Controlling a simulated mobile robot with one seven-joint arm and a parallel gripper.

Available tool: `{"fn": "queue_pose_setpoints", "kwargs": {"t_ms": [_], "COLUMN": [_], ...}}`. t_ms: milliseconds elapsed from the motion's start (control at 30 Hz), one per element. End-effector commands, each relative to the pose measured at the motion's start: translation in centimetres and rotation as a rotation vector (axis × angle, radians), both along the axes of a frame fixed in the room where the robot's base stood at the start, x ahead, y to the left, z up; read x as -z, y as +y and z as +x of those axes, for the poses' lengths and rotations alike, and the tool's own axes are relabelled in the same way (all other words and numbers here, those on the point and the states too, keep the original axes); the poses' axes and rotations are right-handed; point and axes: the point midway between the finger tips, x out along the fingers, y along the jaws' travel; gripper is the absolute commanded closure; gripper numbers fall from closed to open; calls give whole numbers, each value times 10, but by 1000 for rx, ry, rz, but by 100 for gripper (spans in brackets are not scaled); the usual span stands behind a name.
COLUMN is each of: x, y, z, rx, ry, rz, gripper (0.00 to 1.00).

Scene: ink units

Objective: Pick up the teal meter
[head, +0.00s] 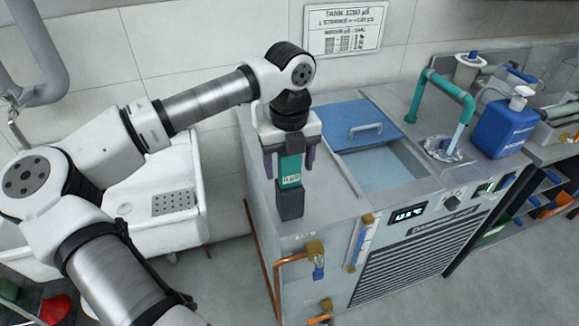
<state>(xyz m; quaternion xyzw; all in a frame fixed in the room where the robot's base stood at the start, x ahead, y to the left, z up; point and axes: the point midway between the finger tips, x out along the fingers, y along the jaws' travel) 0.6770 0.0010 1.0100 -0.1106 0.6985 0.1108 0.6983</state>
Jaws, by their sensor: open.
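The teal meter (290,171) stands upright near the left front of the grey machine's metal top. It has a teal body with a small pale display and dark grey end sections. My gripper (289,165) points down over it, with its fingers open on the left and right sides of the meter's upper part. The meter's top is partly hidden by my gripper. I cannot tell whether either finger touches it.
The machine top (345,205) has an open basin (385,166) and a blue lid (358,126) with a handle to the right. A teal pipe (447,88) and blue pump bottle (503,128) stand farther right. A white sink (160,225) is at the left.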

Motion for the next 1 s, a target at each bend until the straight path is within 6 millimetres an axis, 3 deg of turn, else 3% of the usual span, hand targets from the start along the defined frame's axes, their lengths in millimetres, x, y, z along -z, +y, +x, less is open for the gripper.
{"fn": "queue_pose_setpoints", "kwargs": {"t_ms": [333,700,1000], "x": [10,9,8], "y": [0,0,0], "z": [0,0,0], "rx": [0,0,0], "ry": [-1,0,-1], "rz": [-1,-1,0], "gripper": [34,82,83]}}
